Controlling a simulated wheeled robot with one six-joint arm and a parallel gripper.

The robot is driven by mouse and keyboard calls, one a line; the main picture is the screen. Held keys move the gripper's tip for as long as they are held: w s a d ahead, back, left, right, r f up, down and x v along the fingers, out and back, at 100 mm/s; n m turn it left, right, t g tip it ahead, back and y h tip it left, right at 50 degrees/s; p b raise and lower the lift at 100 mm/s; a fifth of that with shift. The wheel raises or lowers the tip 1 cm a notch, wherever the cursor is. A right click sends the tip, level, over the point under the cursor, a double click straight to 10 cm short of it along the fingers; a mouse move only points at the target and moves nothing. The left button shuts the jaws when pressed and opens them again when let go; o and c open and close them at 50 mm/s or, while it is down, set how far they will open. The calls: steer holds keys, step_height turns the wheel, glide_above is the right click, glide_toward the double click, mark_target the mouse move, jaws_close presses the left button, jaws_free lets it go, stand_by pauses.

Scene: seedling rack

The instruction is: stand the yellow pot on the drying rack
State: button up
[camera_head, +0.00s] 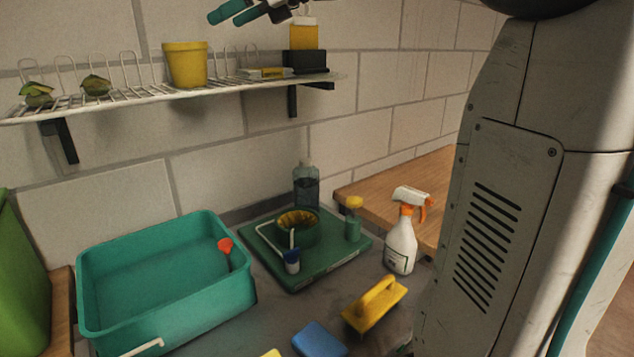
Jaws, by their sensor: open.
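The yellow pot (186,65) stands upright on the white wire drying rack (130,94), which is a shelf fixed to the wall at the upper left. My gripper (232,12) is at the top edge of the picture, above and to the right of the pot, apart from it. Its teal-tipped fingers are open, with nothing seen between them. Part of the gripper is cut off by the top edge.
On the rack are two green-and-brown items (95,85), yellow sponges (264,73) and a yellow bottle (303,35) in a black holder.

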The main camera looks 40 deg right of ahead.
steer(key=s+a+f+n+g+h, duration=0.2)
steer(key=s+a+f+n+g, duration=0.1)
steer(key=s+a+f+n, duration=0.5)
steer(key=s+d+f+n+g+h, duration=0.1)
steer(key=s+f+n+g+h, duration=0.1)
steer(key=s+f+n, duration=0.7)
steer(key=s+d+f+n+g+h, duration=0.2)
steer(key=s+f+n+h, duration=0.3)
steer(key=s+f+n, duration=0.4)
steer(key=s+f+g, duration=0.1)
steer(key=s+f, duration=0.6)
steer(key=s, duration=0.1)
steer(key=shift+d+n, duration=0.3)
steer(key=shift+n, duration=0.1)
